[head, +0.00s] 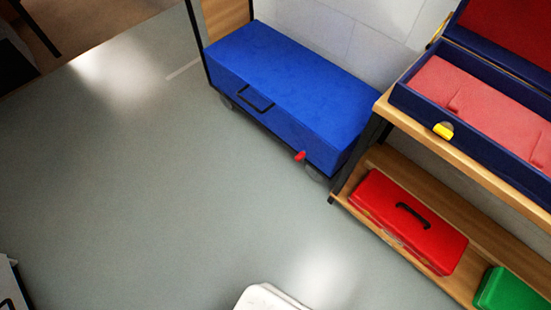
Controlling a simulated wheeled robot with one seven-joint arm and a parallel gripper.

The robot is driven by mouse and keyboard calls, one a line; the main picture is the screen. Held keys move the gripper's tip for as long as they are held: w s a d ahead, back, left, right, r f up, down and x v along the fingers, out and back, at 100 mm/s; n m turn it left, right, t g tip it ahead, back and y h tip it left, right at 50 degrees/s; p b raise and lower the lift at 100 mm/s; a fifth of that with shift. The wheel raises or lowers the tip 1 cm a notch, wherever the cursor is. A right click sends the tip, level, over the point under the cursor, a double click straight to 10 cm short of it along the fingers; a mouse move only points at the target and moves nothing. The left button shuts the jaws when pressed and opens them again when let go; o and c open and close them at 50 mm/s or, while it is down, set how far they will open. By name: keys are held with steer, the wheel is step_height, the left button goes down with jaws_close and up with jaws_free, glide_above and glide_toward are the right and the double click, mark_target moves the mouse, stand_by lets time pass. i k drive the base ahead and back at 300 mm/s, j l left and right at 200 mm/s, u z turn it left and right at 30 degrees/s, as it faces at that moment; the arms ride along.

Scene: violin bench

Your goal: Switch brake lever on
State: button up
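A small red lever (300,156) sticks out low at the front of a blue wheeled chest (275,85), near its right end. It looks like the brake lever. It sits close to a caster wheel that is partly hidden under the chest. The lever is too small to tell whether it is on or off. The chest has a black handle on its front and stands on the floor against the wall. My gripper is not in view, and nothing touches the lever.
A wooden shelf unit (365,165) stands close right of the chest. It bears an open blue case (406,97) with red lining, a red toolbox (408,222) and a green box (510,290). The grey floor (150,190) before the chest is clear.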

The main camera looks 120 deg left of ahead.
mark_target(301, 157)
steer(key=u, duration=3.9)
steer(key=l+u, duration=0.1)
steer(key=u, duration=0.2)
steer(key=i+l+u, duration=0.15)
steer(key=i+l, duration=0.1)
steer(key=l, duration=0.1)
